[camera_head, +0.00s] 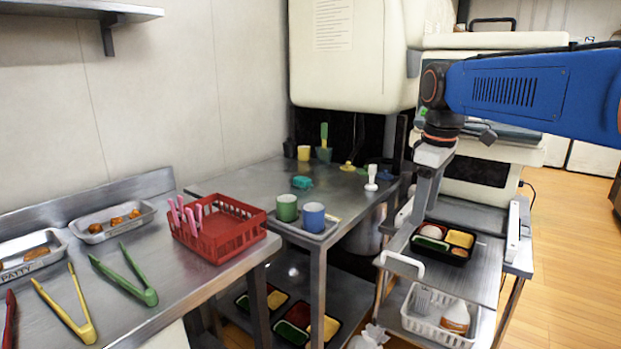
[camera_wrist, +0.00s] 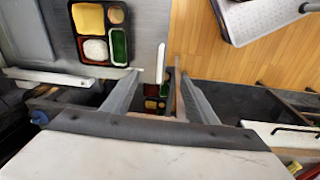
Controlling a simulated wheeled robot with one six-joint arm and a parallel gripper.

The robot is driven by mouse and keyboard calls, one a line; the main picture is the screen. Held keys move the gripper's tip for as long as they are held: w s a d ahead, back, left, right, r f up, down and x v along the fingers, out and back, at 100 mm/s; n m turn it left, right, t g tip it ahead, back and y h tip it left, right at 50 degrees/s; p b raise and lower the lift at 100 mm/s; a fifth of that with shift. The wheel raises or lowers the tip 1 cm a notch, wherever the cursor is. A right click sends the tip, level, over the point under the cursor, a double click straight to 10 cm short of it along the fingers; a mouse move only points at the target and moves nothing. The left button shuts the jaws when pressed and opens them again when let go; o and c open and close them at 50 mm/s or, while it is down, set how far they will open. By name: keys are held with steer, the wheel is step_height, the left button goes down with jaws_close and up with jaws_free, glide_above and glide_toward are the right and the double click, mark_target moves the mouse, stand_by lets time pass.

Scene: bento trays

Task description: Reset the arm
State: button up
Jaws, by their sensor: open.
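My gripper (camera_head: 424,205) hangs from the blue arm at the right of the head view, pointing down above the metal cart. In the wrist view, my gripper (camera_wrist: 160,85) shows its two grey fingers spread apart, with nothing held between them. A black bento tray (camera_head: 445,240) with filled compartments lies on the cart top below the gripper. It also shows in the wrist view (camera_wrist: 106,32), at the upper left, apart from the fingers. It holds yellow, white, green and brown food. The fingers largely overlap each other in the head view.
A red basket (camera_head: 222,240) with pink-handled tools stands on the left counter, near green tongs (camera_head: 128,276) and yellow tongs (camera_head: 66,308). Green (camera_head: 287,208) and blue cups (camera_head: 313,217) stand beside it. More bento trays lie on a low shelf. A white basket (camera_head: 437,335) sits below the cart top.

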steer(key=s+d+f+m+t, duration=0.1)
steer(key=s+d+f+m, duration=0.1)
steer(key=s+f+m, duration=0.3)
steer(key=s+d+f+m+t, duration=0.2)
steer(key=s+f+m, duration=0.3)
steer(key=s+f, duration=0.9)
steer(key=s, duration=0.4)
steer(key=shift+s, duration=0.3)
